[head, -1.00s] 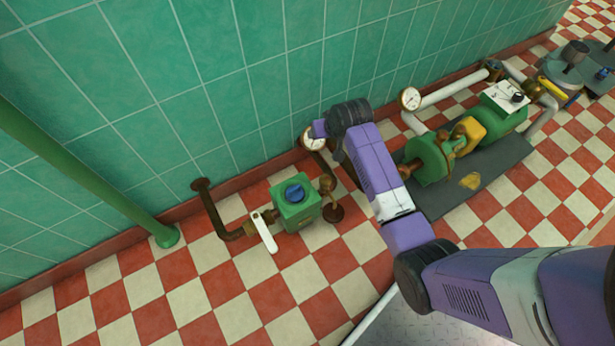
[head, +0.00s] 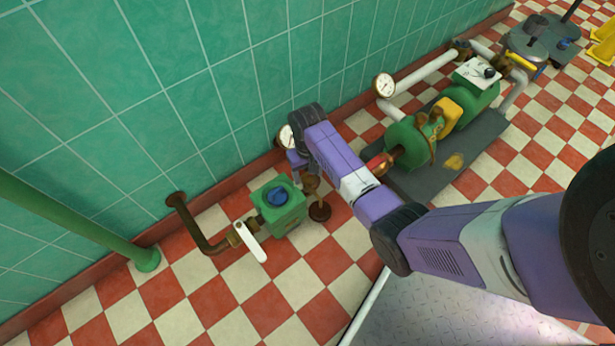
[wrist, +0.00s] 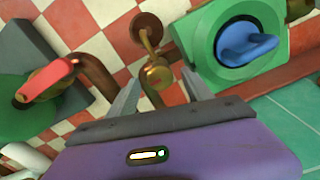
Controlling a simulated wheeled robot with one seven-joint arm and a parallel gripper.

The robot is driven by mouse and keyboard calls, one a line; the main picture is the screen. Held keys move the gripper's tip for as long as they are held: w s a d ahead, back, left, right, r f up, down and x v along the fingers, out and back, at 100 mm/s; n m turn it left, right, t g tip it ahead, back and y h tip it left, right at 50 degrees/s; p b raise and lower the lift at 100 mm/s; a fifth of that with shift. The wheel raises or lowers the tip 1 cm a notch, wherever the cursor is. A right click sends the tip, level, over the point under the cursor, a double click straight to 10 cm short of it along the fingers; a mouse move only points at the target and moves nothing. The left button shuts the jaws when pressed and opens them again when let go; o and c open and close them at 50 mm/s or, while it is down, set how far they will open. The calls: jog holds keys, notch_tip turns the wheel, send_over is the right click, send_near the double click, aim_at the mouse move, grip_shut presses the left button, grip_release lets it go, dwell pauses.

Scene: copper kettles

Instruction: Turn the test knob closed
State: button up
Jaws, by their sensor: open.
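A green box (head: 280,207) with a blue knob (head: 277,196) on its face sits low on pipework by the wall. In the wrist view the blue knob (wrist: 245,45) is at upper right, in a dark ring on the green box (wrist: 210,45). A small rounded brass fitting (wrist: 157,75) shows between my open fingers, with a pipe and round floor flange (wrist: 147,25) beyond it. I cannot tell whether it touches them. My gripper (wrist: 160,80) holds nothing that I can see, and lies left of the blue knob there. No label shows which knob is the test knob.
A white lever (head: 250,240) sticks out left of the box. A gauge (head: 285,137) stands behind my wrist. A red-handled valve (wrist: 45,80) is at left in the wrist view. A green pump (head: 408,142) stands at right, and a green pole (head: 75,222) at left.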

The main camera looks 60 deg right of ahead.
jog(key=shift+f, duration=0.4)
grip_shut()
